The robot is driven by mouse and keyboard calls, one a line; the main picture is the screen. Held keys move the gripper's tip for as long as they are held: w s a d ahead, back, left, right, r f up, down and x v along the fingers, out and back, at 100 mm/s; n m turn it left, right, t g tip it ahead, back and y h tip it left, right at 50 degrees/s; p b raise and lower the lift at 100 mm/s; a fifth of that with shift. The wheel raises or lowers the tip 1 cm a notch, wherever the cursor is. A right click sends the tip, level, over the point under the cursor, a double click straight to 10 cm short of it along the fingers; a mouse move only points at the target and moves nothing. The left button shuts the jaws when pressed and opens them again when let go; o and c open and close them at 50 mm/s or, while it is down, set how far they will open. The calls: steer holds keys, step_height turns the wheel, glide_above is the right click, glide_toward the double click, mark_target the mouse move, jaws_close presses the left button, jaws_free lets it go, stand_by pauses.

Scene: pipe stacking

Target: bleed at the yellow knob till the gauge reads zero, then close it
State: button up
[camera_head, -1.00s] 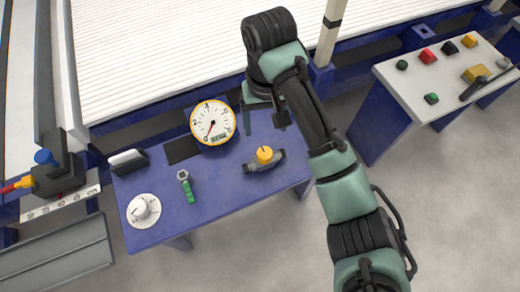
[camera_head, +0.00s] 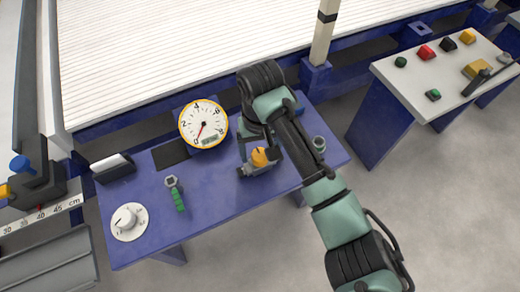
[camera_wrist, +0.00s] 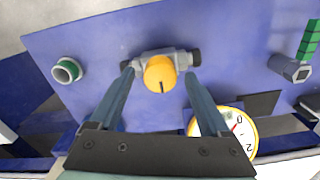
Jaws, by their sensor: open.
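The yellow knob (camera_head: 259,157) sits on a grey valve body on the blue bench; it also shows in the wrist view (camera_wrist: 159,74), with a dark line on its top pointing down the picture. The round yellow-rimmed gauge (camera_head: 203,124) stands behind and left of the knob. Its red needle lies close to the 0 mark; the exact reading is too small to tell. Part of the gauge shows in the wrist view (camera_wrist: 224,131). My gripper (camera_wrist: 160,82) is open, its fingertips on either side of the knob, with visible gaps. My arm partly hides the valve in the head view.
A ring-shaped fitting (camera_head: 319,143) stands right of my arm. A separate button table (camera_head: 430,100) is at the right.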

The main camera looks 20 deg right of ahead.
jaws_close()
stand_by(0.3)
